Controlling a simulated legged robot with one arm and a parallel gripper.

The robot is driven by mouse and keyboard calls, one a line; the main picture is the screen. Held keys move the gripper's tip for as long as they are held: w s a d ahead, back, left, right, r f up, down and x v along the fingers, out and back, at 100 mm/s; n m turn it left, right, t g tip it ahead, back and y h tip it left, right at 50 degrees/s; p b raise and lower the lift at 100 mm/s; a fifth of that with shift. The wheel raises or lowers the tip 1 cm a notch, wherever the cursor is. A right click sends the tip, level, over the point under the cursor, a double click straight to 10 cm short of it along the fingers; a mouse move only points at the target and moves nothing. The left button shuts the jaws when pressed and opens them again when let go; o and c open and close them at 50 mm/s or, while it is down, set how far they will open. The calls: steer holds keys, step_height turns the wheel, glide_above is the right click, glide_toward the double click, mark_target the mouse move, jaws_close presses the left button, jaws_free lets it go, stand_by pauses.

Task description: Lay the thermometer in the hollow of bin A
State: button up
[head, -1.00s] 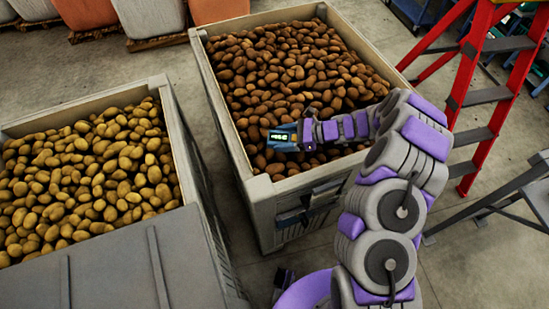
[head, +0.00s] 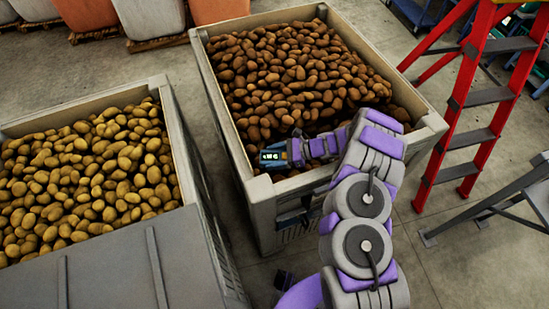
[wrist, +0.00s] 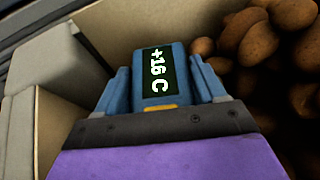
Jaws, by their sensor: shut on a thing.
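My gripper (head: 296,151) is shut on the thermometer (head: 273,156), a small blue block with a lit display. In the wrist view the thermometer (wrist: 163,74) reads "+16 C" and sits between the two blue fingers of my gripper (wrist: 165,82). It is at the near left corner of the middle bin (head: 228,146), which is filled with brown potatoes. The wrist view shows pale bin walls (wrist: 133,30) beside it and potatoes (wrist: 245,35) to the right. No letter is readable on either bin, so I cannot tell which is bin A. The hollow is not clearly visible.
A second bin (head: 178,115) with lighter potatoes stands at the left, with a grey panel (head: 110,262) in front. A red stepladder (head: 462,105) stands right of the middle bin. Orange and white sacks (head: 150,15) stand behind. Concrete floor is free between bin and ladder.

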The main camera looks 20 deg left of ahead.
steer(key=shift+f, duration=0.35)
steer(key=shift+r, duration=0.1)
steer(key=o, duration=1.2)
steer(key=shift+w+d, duration=0.1)
steer(key=shift+d, duration=0.1)
steer(key=p+v, duration=0.1)
steer(key=v, duration=1)
steer(key=shift+d+r, duration=0.1)
steer(key=shift+d, duration=0.25)
